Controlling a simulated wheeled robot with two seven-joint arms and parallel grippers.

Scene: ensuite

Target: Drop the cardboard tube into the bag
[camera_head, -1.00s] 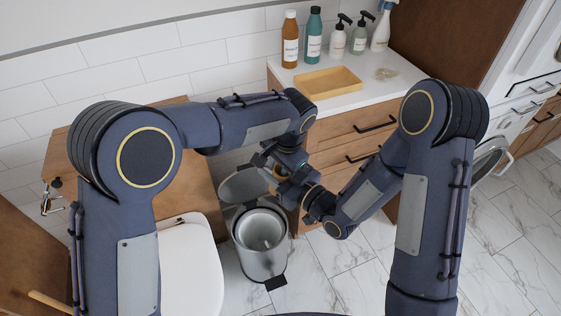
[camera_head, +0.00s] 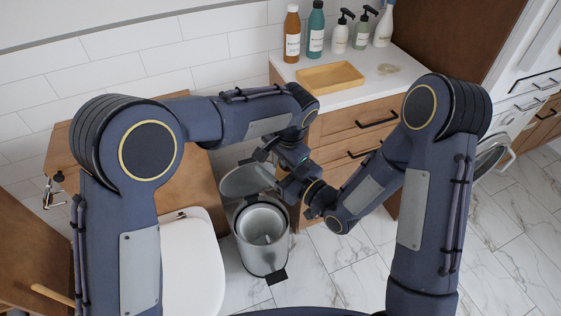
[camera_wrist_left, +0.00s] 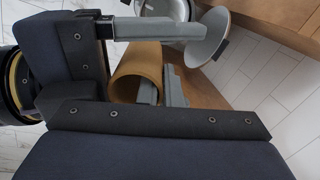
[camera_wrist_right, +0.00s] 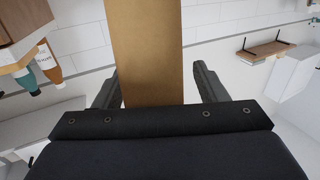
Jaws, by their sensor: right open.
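The brown cardboard tube (camera_wrist_left: 137,72) shows end-on in the left wrist view, between the fingers of my left gripper (camera_head: 287,156), which appears shut on it. One left finger is hidden behind my right gripper. The tube (camera_wrist_right: 146,50) also stands tall between the spread fingers of my right gripper (camera_wrist_right: 152,88), which is open around it. I cannot make out a separate bag. A metal bin (camera_head: 248,262) with its lid (camera_head: 246,181) up stands open below the grippers.
A white toilet lid (camera_head: 190,265) is left of the bin. The wooden cabinet (camera_head: 345,135) is close behind the right gripper; its white top holds a tan tray (camera_head: 330,76) and several bottles (camera_head: 315,30). The marble floor (camera_head: 340,270) right of the bin is clear.

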